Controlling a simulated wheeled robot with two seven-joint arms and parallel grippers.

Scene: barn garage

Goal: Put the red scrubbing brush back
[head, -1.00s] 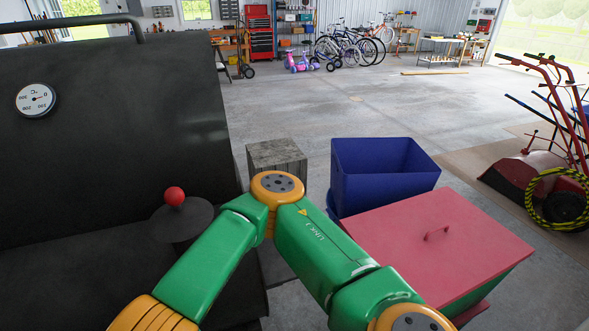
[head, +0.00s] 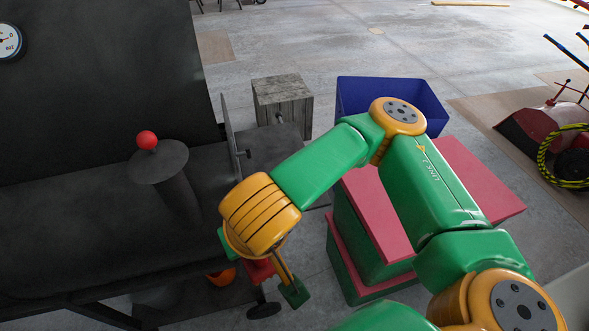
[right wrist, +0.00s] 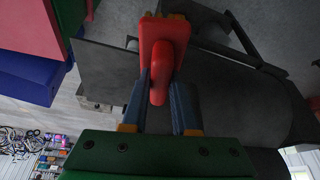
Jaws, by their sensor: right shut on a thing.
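My right gripper (right wrist: 160,95) is shut on the red scrubbing brush (right wrist: 166,45), whose red handle lies between the two blue-grey fingers in the right wrist view. Yellow bits show at the brush's far end. In the head view, a red part of what looks like the brush (head: 260,270) shows under my orange wrist, low beside the grill; my wrist hides the rest and the fingertips. The black grill (head: 95,95) fills the left, with a side shelf (head: 275,148) and small pegs (head: 243,154) on its right. My left gripper is not in view.
A grey wooden crate (head: 283,103) stands behind the side shelf. A blue bin (head: 365,95) and a red-lidded green box (head: 470,180) stand right of it.

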